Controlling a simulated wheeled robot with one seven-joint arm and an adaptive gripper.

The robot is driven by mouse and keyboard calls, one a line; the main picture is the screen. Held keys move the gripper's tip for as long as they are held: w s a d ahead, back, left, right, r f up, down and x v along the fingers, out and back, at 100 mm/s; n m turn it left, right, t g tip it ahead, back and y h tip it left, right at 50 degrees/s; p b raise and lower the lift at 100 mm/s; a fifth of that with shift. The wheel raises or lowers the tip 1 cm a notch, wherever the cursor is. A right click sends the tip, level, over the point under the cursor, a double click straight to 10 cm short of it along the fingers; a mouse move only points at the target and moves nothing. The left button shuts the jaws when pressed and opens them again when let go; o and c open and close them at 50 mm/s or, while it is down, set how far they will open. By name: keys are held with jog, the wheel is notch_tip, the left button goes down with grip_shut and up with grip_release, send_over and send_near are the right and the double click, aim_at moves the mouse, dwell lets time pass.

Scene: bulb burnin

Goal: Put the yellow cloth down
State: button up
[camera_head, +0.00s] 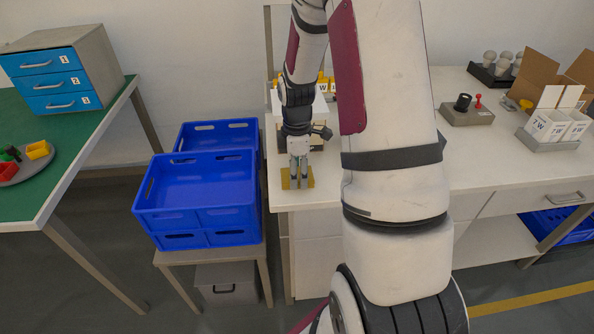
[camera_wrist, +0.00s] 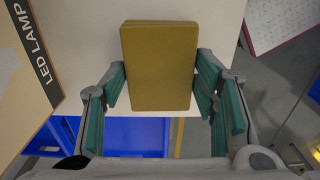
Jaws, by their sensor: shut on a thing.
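The yellow cloth (camera_head: 310,178) is a flat, folded, mustard-coloured block at the left end of the white worktop. It also shows in the wrist view (camera_wrist: 158,60), between the two green-padded fingers. My gripper (camera_head: 298,176) points down and is shut on the cloth; its fingers show on both sides in the wrist view (camera_wrist: 161,88). The cloth is over or at the white worktop (camera_head: 318,196), near its front left corner. I cannot tell whether it touches the surface.
A box marked LED LAMP (camera_wrist: 25,75) stands close on the left in the wrist view. Blue crates (camera_head: 200,190) sit on a low stand left of the worktop. Further right are a grey block with a red knob (camera_head: 466,112) and white bulb cartons (camera_head: 545,127).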

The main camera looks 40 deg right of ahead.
jog(key=shift+f, duration=0.15)
jog(key=o, duration=1.2)
jog(key=s+a+r+m+p, duration=0.1)
jog(key=a+r, duration=0.2)
jog(key=r, duration=0.7)
jog(key=s+a+r+m, duration=0.1)
jog(key=s+a+r, duration=0.15)
jog(key=r, duration=0.65)
jog(key=s+a+r+m+t, duration=0.1)
jog(key=s+a+r+m, duration=0.2)
jog(key=s+a, duration=0.4)
jog(key=s+a+r+m+t, duration=0.2)
jog(key=s+a+r+m, duration=0.2)
jog(key=s, duration=0.8)
jog(key=a+m, duration=0.2)
jog(key=a, duration=0.1)
jog(key=shift+r, duration=0.25)
